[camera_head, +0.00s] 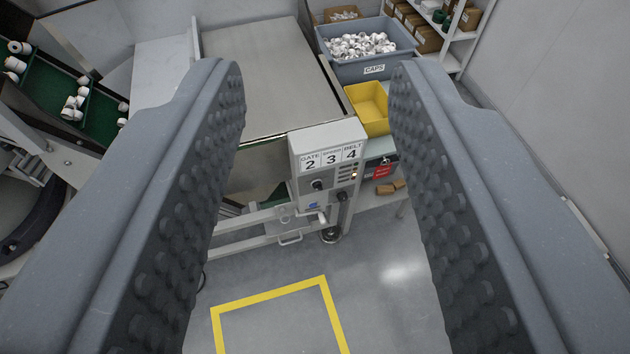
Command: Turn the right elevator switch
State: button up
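No label reading "elevator" can be made out. My gripper (317,70) is wide open and empty, with a studded pad on each finger. It is apart from the box and both knobs.
Behind the box are a flat conveyor (270,70), a blue-grey caps bin (385,68) and a yellow bin (370,105). A green cap chute (60,85) is at the left. A yellow floor outline (270,293) marks clear floor in front. A wall closes the right.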

aim_at(318, 187)
jog(key=shift+d, duration=0.2)
jog(key=shift+o, duration=1.3)
jog(key=w+d+f+n+b, duration=0.2)
jog(key=w+d+f+b, duration=0.1)
jog(key=w+f, duration=0.65)
jog(key=w+d+f+n+b, duration=0.25)
jog(key=w+f, duration=0.35)
jog(key=f, duration=0.6)
jog(key=w+d+f+n+b, duration=0.2)
jog(key=w+d+f+b, duration=0.15)
jog(key=w+f, duration=0.6)
jog(key=a+f+n+t+y+b, duration=0.1)
jog(key=f+n+y+b, duration=0.15)
jog(key=f, duration=1.05)
jog(key=a+f+n+y+b, duration=0.1)
jog(key=a+f+b, duration=0.15)
jog(key=f, duration=1.15)
jog(key=a+f+n+t+y+b, duration=0.15)
jog(key=f+b, duration=0.25)
jog(key=f, duration=0.9)
jog(key=shift+n+g, duration=0.35)
jog(key=shift+n, duration=0.1)
jog(key=b+x, duration=0.1)
jog(key=x, duration=0.6)
jog(key=b+x, duration=0.1)
jog(key=x, duration=0.6)
jog(key=shift+w+d+r+b, duration=0.1)
jog(key=shift+w+d+b, duration=0.1)
jog(key=shift+b, duration=0.1)
jog(key=shift+c, duration=0.3)
